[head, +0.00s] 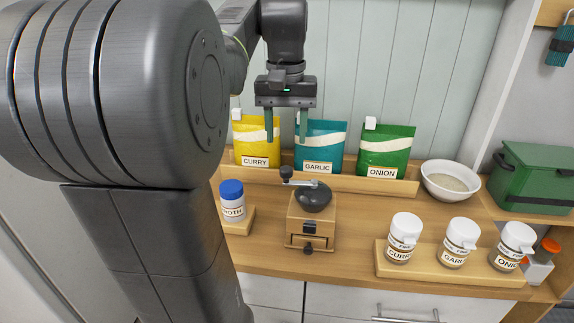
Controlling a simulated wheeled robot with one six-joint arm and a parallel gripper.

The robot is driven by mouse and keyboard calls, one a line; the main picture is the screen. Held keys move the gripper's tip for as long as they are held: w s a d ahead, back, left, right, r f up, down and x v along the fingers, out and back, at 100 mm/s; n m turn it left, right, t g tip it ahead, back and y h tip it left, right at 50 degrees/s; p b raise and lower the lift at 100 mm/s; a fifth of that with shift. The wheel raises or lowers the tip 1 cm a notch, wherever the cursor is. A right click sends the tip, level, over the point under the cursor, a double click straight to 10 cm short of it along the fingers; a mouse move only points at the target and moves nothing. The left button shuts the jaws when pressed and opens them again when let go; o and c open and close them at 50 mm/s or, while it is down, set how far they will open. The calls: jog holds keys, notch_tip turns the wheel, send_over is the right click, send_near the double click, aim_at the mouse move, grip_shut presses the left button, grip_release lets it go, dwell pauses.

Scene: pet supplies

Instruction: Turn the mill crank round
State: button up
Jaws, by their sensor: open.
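The mill (311,223) stands on the wooden counter, a wooden box with a dark domed top and a small front drawer knob. Its crank (299,183) is a dark arm on top that points left and ends in an upright knob (286,173). My gripper (286,139) hangs pointing down, above and behind the crank in the picture. Its two teal fingers are apart with nothing between them. It does not appear to touch the crank. My arm covers the left of the view.
Yellow curry (257,142), teal garlic (319,148) and green onion (384,151) bags stand in a wooden rack behind the mill. A blue-capped jar (232,201) is at left. Several labelled jars (452,242) stand at right, with a bowl (449,181) and green box (532,178) behind.

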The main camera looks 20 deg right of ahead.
aim_at(286, 168)
notch_tip(286, 168, down, 8)
jog(key=shift+f+b, duration=0.25)
jog(key=shift+b, duration=0.1)
grip_shut()
